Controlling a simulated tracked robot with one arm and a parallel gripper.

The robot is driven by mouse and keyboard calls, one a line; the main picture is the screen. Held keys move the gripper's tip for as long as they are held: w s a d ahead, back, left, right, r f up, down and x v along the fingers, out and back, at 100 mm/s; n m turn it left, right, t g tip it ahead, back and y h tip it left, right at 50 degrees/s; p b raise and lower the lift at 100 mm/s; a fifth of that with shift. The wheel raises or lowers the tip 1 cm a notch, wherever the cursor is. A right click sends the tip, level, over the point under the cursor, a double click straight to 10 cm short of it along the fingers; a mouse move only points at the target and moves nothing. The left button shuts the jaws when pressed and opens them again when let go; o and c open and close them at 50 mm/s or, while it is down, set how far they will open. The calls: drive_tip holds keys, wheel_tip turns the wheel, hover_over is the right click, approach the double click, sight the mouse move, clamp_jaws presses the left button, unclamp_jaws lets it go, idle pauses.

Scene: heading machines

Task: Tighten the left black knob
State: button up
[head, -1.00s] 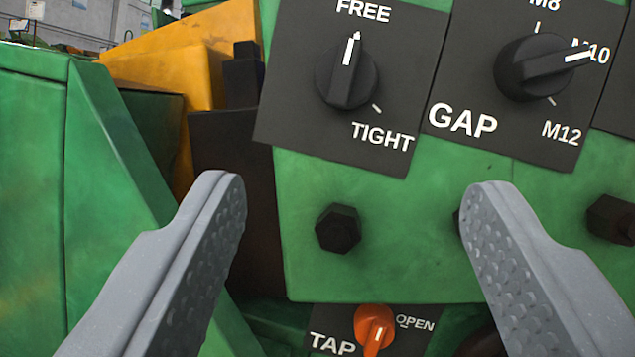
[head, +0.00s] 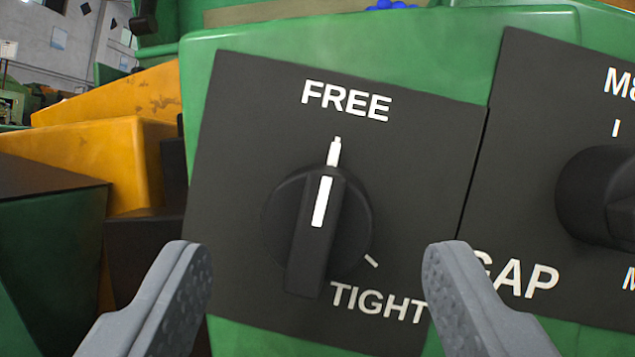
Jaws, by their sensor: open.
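The left black knob (head: 345,225) sits on a dark square plate (head: 240,130) with the words FREE above and TIGHT at lower right. Its white pointer line lines up with the tick under FREE. A second tick is at the TIGHT mark. My gripper (head: 318,268) is open and empty, its two grey fingers low in the head view. The knob lies between and above the fingertips in the picture, and neither finger visibly touches it. The gap in depth is hard to tell.
A second black knob (head: 598,195) on the GAP plate (head: 530,150) is at the right, cut by the picture edge. Green machine casing (head: 400,50) surrounds the plates. Yellow machine parts (head: 85,160) stand at the left.

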sight(317, 225)
drive_tip(key=shift+x, duration=1.4)
